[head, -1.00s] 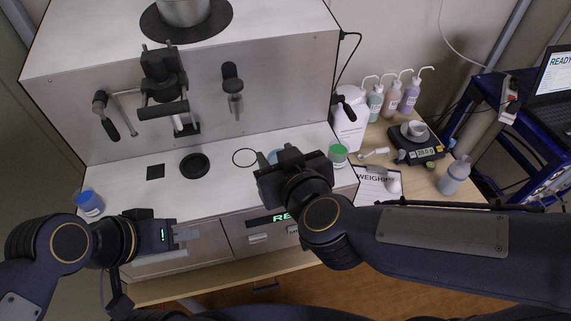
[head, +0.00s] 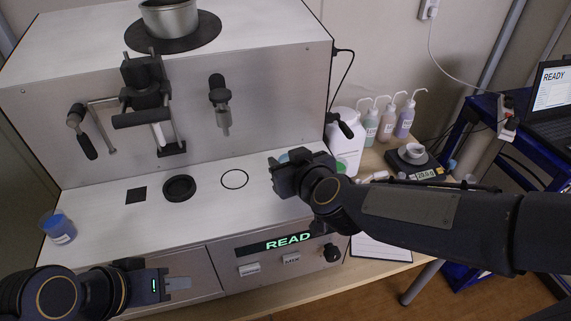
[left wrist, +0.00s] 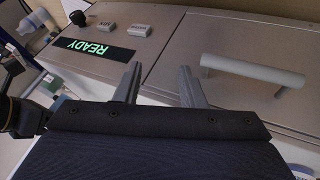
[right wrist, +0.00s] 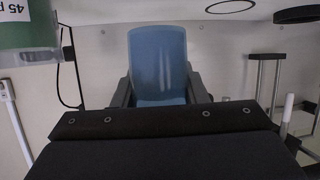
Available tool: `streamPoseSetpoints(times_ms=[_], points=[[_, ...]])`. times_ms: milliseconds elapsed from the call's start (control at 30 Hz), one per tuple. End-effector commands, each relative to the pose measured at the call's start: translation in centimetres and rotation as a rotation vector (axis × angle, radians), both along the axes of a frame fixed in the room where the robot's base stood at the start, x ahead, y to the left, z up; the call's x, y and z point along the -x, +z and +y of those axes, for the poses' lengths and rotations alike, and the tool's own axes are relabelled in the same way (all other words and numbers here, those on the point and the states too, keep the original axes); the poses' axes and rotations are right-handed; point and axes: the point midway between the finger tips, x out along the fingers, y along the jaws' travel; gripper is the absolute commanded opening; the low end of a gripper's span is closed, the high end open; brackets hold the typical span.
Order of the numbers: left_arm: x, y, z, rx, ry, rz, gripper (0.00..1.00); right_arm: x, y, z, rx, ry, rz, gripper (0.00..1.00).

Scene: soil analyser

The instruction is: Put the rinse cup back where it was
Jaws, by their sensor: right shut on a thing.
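A translucent blue cup (right wrist: 158,65), which looks like the rinse cup, stands between the fingers of my right gripper (right wrist: 160,90) in the right wrist view. The right gripper is shut on it. In the head view the right gripper (head: 283,176) is over the right part of the white deck and hides most of the cup. A thin black ring outline (head: 234,179) on the deck lies just left of this gripper, with nothing inside it. My left gripper (head: 180,284) is open and empty in front of the deck; its spread fingers show in the left wrist view (left wrist: 157,85).
A black round pad (head: 179,188) and black square (head: 136,195) lie on the deck left of the ring. A blue container (head: 58,228) stands at its left end. A white jug (head: 346,150), pump bottles (head: 388,120) and scale (head: 415,165) stand right. A green-labelled container (right wrist: 28,30) is near the cup.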

Motion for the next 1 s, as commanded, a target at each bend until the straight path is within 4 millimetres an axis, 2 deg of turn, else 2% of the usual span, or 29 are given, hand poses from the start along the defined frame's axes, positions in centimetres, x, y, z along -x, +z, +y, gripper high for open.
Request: streamPoseSetpoints(times_ms=[100, 300, 867, 900, 1000], points=[[0.0, -1.3, 0.0, 0.000, 0.000, 0.000, 0.36, -0.7, -1.4, -0.2, 0.000, -0.002, 0.001, 0.11], [0.0, -2.7, 0.0, 0.000, 0.000, 0.000, 0.36, -0.6, -3.4, -0.2, 0.002, -0.001, 0.000, 0.11], [0.0, -3.1, 0.0, 0.000, 0.000, 0.000, 0.36, -0.6, -4.1, -0.1, 0.000, -0.001, 0.000, 0.11], [0.0, -3.1, 0.0, 0.000, 0.000, 0.000, 0.36, -0.6, -4.1, -0.1, 0.000, -0.001, 0.000, 0.41], [0.0, -3.0, 0.0, 0.000, 0.000, 0.000, 0.36, -0.6, -4.0, -0.1, 0.000, -0.001, 0.000, 0.55]])
